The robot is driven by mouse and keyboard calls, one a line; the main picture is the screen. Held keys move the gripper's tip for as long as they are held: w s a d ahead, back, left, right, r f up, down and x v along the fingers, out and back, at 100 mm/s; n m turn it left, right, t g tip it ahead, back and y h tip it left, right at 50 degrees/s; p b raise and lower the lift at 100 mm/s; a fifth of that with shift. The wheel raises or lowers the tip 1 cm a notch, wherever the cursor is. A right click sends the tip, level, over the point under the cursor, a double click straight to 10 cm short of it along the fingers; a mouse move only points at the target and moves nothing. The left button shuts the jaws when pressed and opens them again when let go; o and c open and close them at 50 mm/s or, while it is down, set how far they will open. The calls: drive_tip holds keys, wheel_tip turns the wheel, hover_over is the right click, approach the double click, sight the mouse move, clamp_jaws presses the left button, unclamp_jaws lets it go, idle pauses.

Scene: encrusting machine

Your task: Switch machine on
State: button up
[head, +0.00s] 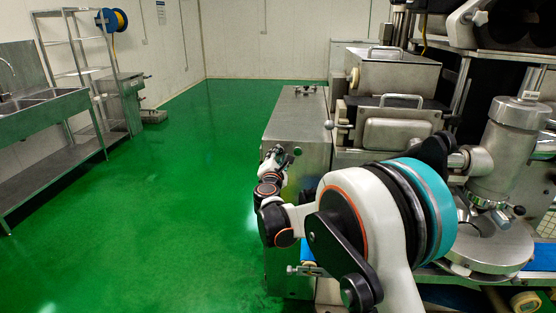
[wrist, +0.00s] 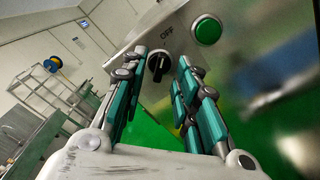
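The encrusting machine (head: 302,125) is a steel cabinet with hoppers, right of centre in the head view. In the wrist view, its steel panel (wrist: 240,75) carries a black rotary switch (wrist: 158,66) beside the label "OFF" (wrist: 167,33). A round green button (wrist: 207,29) sits to the right of the switch. My gripper (wrist: 161,57) is open, with its teal-padded fingers on either side of the switch in the picture. Gaps show between switch and fingers; the remaining depth is unclear. In the head view, my gripper (head: 275,158) is at the cabinet's left face, and the switch is hidden.
A sink bench (head: 45,105) and a wire shelf (head: 75,45) stand along the left wall. The green floor (head: 190,180) between them and the machine is clear. A round metal plate (head: 490,250) and other machine parts lie right of my arm.

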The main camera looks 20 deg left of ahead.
drive_tip(key=shift+w+a, duration=0.1)
drive_tip(key=shift+w, duration=0.35)
clamp_jaws()
